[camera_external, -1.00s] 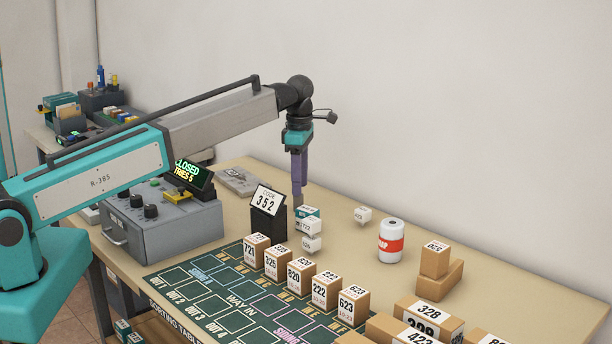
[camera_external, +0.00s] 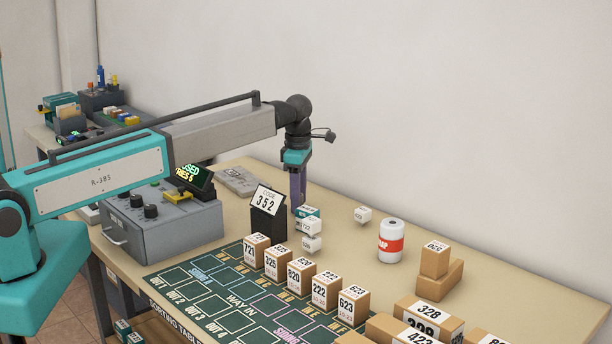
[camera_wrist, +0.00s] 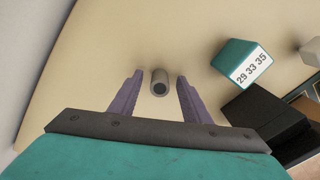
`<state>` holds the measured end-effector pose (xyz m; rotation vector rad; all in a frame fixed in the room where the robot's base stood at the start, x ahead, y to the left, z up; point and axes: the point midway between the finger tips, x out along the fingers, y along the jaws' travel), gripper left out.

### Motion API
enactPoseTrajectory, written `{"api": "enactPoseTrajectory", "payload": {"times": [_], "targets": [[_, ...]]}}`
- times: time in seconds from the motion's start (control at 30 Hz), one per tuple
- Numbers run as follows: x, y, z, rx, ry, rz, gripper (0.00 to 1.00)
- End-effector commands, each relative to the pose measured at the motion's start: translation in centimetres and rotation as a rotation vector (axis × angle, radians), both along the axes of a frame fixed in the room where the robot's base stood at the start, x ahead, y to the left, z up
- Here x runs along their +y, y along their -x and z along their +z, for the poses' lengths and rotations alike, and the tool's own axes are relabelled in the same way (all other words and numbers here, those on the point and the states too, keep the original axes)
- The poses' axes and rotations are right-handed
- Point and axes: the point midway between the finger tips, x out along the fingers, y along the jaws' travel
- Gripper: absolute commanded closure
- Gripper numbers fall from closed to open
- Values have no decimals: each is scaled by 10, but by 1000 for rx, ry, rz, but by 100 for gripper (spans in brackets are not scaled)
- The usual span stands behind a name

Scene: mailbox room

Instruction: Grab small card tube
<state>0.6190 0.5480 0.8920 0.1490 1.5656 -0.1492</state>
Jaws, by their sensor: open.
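The small card tube (camera_wrist: 160,82) is a short pale cylinder with a dark hole in its top end. In the wrist view it stands on the tan table between the two purple fingers of my gripper (camera_wrist: 158,88), near their tips. The fingers are apart, with a gap on each side of the tube. In the external view my gripper (camera_external: 298,202) points down behind the black code stand, and the tube cannot be made out there.
The black code stand (camera_external: 267,222) reading 352 is close beside my gripper. A teal box (camera_wrist: 243,64) marked 29 33 35 and white number cubes (camera_external: 311,228) stand to its right. Numbered boxes (camera_external: 301,272) line the green mat.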

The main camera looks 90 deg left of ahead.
Motion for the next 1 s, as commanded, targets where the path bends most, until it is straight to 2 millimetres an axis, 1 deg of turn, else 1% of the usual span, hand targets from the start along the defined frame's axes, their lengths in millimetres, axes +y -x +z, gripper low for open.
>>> {"api": "enactPoseTrajectory", "payload": {"times": [0.5,0.57,0.7,0.77,1.0], "targets": [[0,0,0,0,0,0,57],[0,0,0,0,0,0,65],[0,0,0,0,0,0,89],[0,0,0,0,0,0,99],[0,0,0,0,0,0,100]]}}
